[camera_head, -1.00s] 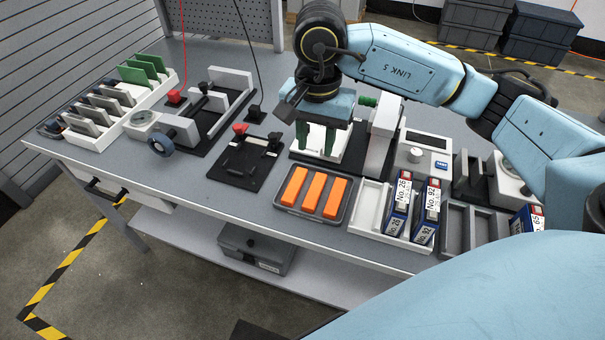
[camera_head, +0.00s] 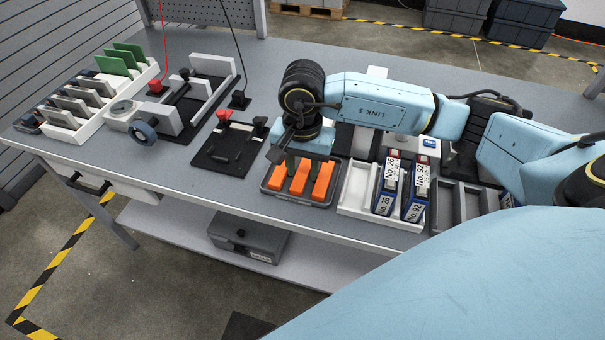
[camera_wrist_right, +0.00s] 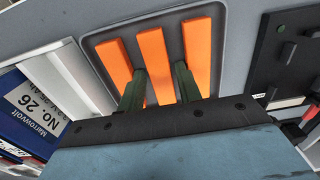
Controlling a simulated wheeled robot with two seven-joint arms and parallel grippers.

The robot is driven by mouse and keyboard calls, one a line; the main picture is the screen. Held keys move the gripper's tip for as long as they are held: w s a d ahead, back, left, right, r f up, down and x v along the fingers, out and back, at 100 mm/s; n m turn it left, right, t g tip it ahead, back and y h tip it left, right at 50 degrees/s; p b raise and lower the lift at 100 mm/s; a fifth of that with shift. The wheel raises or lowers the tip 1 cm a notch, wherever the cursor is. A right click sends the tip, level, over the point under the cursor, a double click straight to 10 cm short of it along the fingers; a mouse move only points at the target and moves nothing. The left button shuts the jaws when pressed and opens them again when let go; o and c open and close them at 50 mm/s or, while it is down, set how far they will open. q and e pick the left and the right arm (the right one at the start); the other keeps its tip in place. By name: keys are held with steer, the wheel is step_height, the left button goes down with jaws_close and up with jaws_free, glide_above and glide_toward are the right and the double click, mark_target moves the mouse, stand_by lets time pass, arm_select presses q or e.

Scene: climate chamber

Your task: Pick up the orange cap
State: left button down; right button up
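Three orange bars, the likely orange caps, lie side by side in a shallow dark grey tray (camera_head: 322,203) near the table's front edge: a left one (camera_head: 276,178), a middle one (camera_head: 299,181) and a right one (camera_head: 322,181). My right gripper (camera_head: 300,170) points down over the tray and partly covers their far ends. In the right wrist view its two green fingers (camera_wrist_right: 159,88) are spread, one on each side of the middle bar (camera_wrist_right: 155,58), with nothing gripped. I cannot tell whether they touch it. My left gripper is not in view.
A white tray (camera_head: 357,183) with blue-labelled boxes No. 26 (camera_head: 386,185) and No. 92 (camera_head: 415,190) stands close on the right. A black fixture plate (camera_head: 228,150) lies to the left. Bare table lies along the front edge.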

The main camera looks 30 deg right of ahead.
steer(key=c, duration=0.7)
